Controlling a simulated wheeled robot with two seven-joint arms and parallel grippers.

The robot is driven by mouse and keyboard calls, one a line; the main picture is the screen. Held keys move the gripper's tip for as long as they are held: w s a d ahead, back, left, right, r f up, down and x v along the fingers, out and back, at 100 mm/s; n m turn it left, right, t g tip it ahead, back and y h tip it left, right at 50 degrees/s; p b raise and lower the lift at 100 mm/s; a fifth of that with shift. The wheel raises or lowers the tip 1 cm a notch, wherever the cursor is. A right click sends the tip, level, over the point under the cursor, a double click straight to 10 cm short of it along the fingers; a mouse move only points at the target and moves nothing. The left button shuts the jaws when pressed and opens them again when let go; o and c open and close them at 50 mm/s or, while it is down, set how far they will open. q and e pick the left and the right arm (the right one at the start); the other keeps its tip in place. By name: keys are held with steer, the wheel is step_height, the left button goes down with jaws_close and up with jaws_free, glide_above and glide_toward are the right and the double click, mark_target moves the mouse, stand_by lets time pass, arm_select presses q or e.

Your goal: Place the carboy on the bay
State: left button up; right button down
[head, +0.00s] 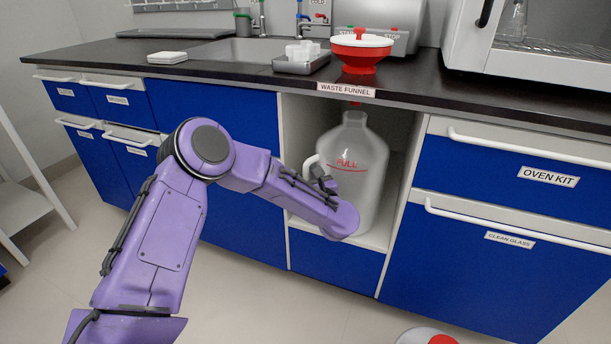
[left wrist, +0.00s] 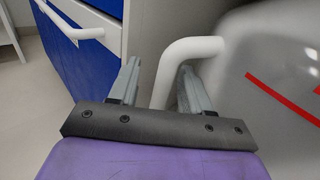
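The carboy (head: 352,160), a translucent white jug with a red FULL mark, stands upright in the open bay (head: 404,185) under the counter. Its white handle (left wrist: 185,50) is on its left side. My left gripper (head: 322,180) is at the handle, mostly hidden by my purple wrist in the head view. In the left wrist view its two grey fingers (left wrist: 159,72) are apart, one on each side of the handle, with a visible gap between the left finger and the handle. The carboy's body (left wrist: 280,75) fills the right of that view. My right gripper is not in view.
A red and white funnel (head: 361,50) sits on the counter above the bay, its red spout over the carboy's mouth. Blue drawers with white handles flank the bay. A red and white object (head: 430,336) shows at the bottom edge. The floor in front is otherwise clear.

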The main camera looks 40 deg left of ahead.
arm_select(q)
steer(key=shift+r, duration=0.2)
steer(key=p+v, duration=0.2)
steer(key=v, duration=1)
steer(key=s+d+f+m+h, duration=0.1)
steer(key=s+f+m+h, duration=0.5)
steer(key=f+m, duration=0.7)
steer(key=s+d+f+m+h, duration=0.1)
steer(key=s+f+m+h, duration=0.3)
steer(key=s+f+m, duration=0.8)
steer(key=s+a+f+m+g+h, duration=0.1)
steer(key=s+f+m+g, duration=0.2)
steer(key=s+m, duration=0.5)
steer(key=s+a+f+m+g+h, duration=0.1)
steer(key=s+a+f+m+g, duration=0.15)
steer(key=s+m, duration=0.5)
step_height(320, 180, up, 29)
steer(key=p, duration=2.8)
steer(key=shift+w+d+g+p, duration=0.2)
steer(key=shift+d+g+p, duration=0.2)
steer(key=shift+d+g, duration=0.1)
steer(key=shift+m, duration=0.25)
